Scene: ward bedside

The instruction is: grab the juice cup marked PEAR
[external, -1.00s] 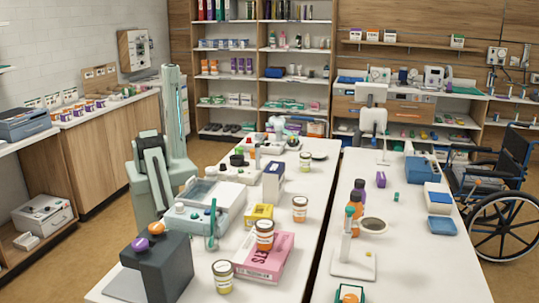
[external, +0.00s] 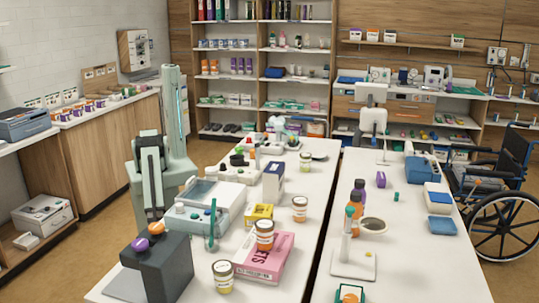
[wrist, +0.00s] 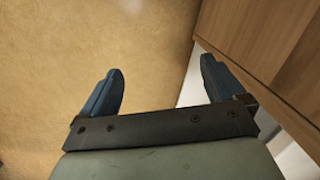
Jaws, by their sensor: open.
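Several small cups with white lids stand on the near table in the external view. Two have yellow-green bands: one cup (external: 223,277) at the front edge and one cup (external: 305,162) farther back. Two have orange bands: one cup (external: 264,235) on a pink box and one cup (external: 300,209) behind it. The lettering is too small to read, so I cannot tell which is marked PEAR. My gripper (wrist: 162,68) is open and empty in the wrist view, over bare floor beside a wooden cabinet. In the external view its fingers are not discernible.
The near table (external: 312,240) also holds a pink box (external: 262,262), a dark block with knobs (external: 165,267), a grey-green device (external: 190,219), a yellow box (external: 258,214) and a tall box (external: 273,181). A second table (external: 420,275) lies across a narrow gap.

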